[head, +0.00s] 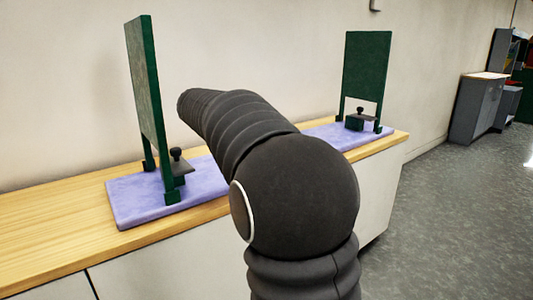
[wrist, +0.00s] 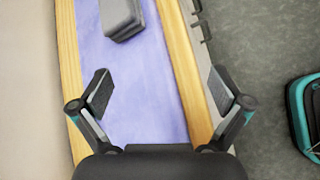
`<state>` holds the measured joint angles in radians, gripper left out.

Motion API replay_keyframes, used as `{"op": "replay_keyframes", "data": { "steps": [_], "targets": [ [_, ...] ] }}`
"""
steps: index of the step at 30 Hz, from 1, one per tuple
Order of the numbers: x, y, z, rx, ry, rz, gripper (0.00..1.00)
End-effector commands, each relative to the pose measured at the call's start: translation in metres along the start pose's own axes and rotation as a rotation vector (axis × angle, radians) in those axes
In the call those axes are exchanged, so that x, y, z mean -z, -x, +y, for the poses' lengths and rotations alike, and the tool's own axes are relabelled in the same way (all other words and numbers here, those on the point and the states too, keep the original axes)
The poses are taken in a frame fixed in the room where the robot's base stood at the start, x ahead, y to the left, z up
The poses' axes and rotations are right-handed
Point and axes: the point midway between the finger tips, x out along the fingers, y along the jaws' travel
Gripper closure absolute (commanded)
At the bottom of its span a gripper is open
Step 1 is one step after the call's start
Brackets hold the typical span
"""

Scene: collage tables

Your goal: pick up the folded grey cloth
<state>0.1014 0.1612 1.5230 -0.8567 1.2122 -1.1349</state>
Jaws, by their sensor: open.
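The folded grey cloth (wrist: 122,17) shows in the wrist view as a thick grey block at the top edge, partly cut off. It lies on the purple mat (wrist: 134,75). My gripper (wrist: 161,90) is open and empty, its fingers spread wide above the mat and the counter's edge. The cloth is beyond the fingertips, up and to the left of the gap's middle, and apart from both fingers. In the head view my arm hides the cloth and the gripper.
The purple mat lies on a wooden counter (head: 52,218) against the wall. An upright green panel (head: 147,95) stands on its left part and another green panel (head: 366,72) on its right part. Dark fittings (wrist: 201,27) edge the counter. Open floor (head: 440,220) lies to the right.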

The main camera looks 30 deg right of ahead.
Motion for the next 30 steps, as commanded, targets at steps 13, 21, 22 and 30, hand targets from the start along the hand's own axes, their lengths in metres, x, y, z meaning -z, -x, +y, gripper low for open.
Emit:
{"op": "replay_keyframes", "data": {
  "steps": [13,21,22,30],
  "targets": [
    [-0.003,-0.082,0.09,0.056,0.461,-0.329,0.0],
    [-0.012,-0.11,0.095,0.068,0.493,-0.353,0.0],
    [-0.014,-0.115,0.094,0.068,0.493,-0.353,0.0],
    [-0.029,-0.156,0.096,0.066,0.492,-0.351,0.0]
  ]
}}
